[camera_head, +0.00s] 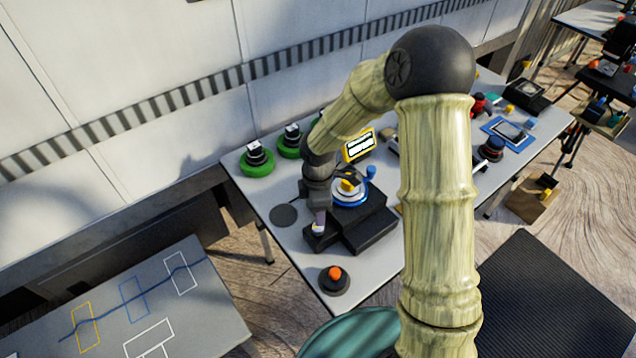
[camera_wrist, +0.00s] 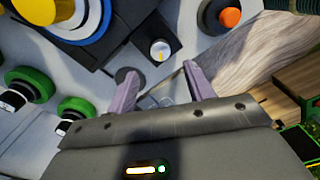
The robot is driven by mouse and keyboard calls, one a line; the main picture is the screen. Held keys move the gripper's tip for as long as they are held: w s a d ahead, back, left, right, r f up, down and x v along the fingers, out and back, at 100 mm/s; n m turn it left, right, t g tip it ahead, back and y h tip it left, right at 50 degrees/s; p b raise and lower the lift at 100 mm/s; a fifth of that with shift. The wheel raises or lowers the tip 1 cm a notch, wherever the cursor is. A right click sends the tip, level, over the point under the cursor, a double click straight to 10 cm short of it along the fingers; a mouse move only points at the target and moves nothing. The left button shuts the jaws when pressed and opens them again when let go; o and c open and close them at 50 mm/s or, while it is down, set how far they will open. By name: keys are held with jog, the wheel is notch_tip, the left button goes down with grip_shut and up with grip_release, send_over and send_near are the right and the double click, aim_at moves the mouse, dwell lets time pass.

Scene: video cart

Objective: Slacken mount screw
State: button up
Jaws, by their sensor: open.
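A small round knob with a white face and a yellow line (camera_wrist: 160,50), which looks like the mount screw, sits on a black block (camera_wrist: 150,25) in the wrist view. The block belongs to a black mount (camera_head: 370,230) carrying a blue-and-white ring with a yellow top (camera_head: 350,190). My gripper (camera_wrist: 160,67) is open and empty, its two pale purple fingers spread. In the wrist view the knob appears just beyond the gap between the fingertips. In the head view my gripper (camera_head: 318,218) is over the mount's left block and partly hides the knob. I cannot tell whether they touch.
An orange button on a black base (camera_head: 334,275) stands near the table's front corner. A dark flat disc (camera_head: 284,215) lies left of the mount. Green-ringed items (camera_head: 257,162) and a yellow-framed display (camera_head: 359,146) stand behind. Bare tabletop (camera_head: 290,240) shows around the disc.

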notch_tip(320, 180, up, 10)
jog(key=shift+f, duration=0.25)
jog(key=shift+d, duration=0.1)
dwell(0.4)
